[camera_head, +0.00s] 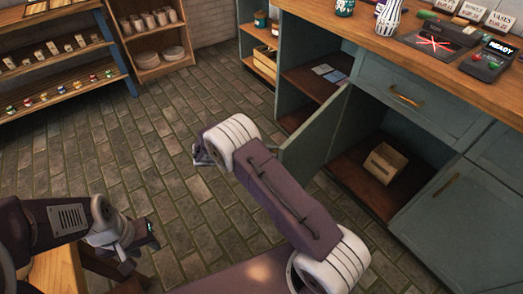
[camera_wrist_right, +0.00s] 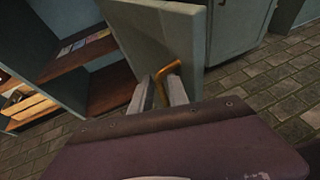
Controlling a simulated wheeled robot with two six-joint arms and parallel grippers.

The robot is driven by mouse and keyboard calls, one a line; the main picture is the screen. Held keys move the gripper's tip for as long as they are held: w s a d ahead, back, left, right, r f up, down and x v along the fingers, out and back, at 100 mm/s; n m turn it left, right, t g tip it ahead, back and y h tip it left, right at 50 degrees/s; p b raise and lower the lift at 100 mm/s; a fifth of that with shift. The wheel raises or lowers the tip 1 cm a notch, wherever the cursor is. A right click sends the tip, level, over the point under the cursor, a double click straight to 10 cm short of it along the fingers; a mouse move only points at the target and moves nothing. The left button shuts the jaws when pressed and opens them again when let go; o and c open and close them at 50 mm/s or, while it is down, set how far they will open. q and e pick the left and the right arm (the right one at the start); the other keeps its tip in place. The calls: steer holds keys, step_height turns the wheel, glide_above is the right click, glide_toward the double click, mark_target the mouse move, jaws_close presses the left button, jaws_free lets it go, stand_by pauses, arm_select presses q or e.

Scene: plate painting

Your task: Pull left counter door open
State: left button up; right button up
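The left counter door (camera_head: 317,136) is blue-green and stands swung well open, out from the counter front. Its cupboard is uncovered and its brown floor shows. In the right wrist view the door (camera_wrist_right: 185,30) rises ahead of the fingers. Its bent brass handle (camera_wrist_right: 163,82) lies between the two fingers of my right gripper (camera_wrist_right: 163,91), which look closed around it. In the head view my right arm hides the handle and most of that gripper. My left gripper (camera_head: 135,248) hangs low at the left, away from the door; its fingers are too unclear to judge.
A small cardboard box (camera_head: 385,163) sits inside the open cupboard. The right counter door (camera_head: 440,210) is shut, below a shut drawer (camera_head: 415,98). Open shelves (camera_head: 318,80) adjoin the door on the left. The brick floor (camera_head: 165,160) is largely clear.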

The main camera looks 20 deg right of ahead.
steer(key=shift+w+a+r+b, duration=0.1)
steer(key=shift+w+a+b, duration=0.25)
steer(key=shift+w+a, duration=0.5)
steer(key=shift+w+a+r+b, duration=0.1)
steer(key=shift+w+a+b, duration=0.35)
steer(key=shift+a, duration=0.55)
steer(key=shift+f+p, duration=0.1)
steer(key=shift+p, duration=0.3)
